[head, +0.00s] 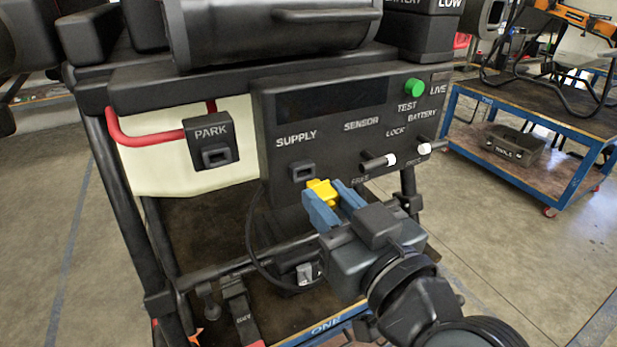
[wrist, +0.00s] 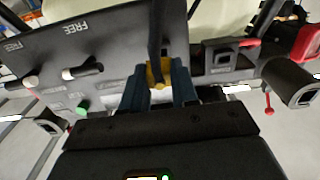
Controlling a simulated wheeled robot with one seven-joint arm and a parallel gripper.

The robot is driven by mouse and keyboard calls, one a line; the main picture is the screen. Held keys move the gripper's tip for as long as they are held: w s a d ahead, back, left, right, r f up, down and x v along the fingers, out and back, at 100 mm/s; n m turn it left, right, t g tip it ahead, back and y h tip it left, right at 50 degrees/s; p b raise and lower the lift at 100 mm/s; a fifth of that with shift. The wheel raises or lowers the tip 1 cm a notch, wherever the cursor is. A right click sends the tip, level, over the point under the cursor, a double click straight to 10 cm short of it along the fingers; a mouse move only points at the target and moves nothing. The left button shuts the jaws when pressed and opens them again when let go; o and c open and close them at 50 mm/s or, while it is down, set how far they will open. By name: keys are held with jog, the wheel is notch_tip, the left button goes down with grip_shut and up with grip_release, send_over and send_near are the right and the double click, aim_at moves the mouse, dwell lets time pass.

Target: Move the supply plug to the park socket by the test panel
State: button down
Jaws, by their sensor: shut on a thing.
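The yellow supply plug (head: 321,188) is held between the blue fingers of my gripper (head: 335,201), just below and right of the supply socket (head: 303,172) on the dark test panel (head: 275,135). The socket's opening shows, and the plug looks clear of it. In the wrist view the yellow plug (wrist: 159,74) sits between the fingers of my gripper (wrist: 159,86), with a dark cable running up from it. The park socket (head: 216,156) is a dark box marked PARK, left of the panel, its opening empty and facing forward.
A red tube (head: 150,138) runs behind the park socket over a pale tank (head: 185,172). Two white-tipped levers (head: 378,161) (head: 424,148) and a green light (head: 414,87) are on the panel's right. A black cable (head: 254,245) loops below the panel. A blue cart stands at right.

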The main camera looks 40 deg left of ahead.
jog(key=shift+v, duration=1.25)
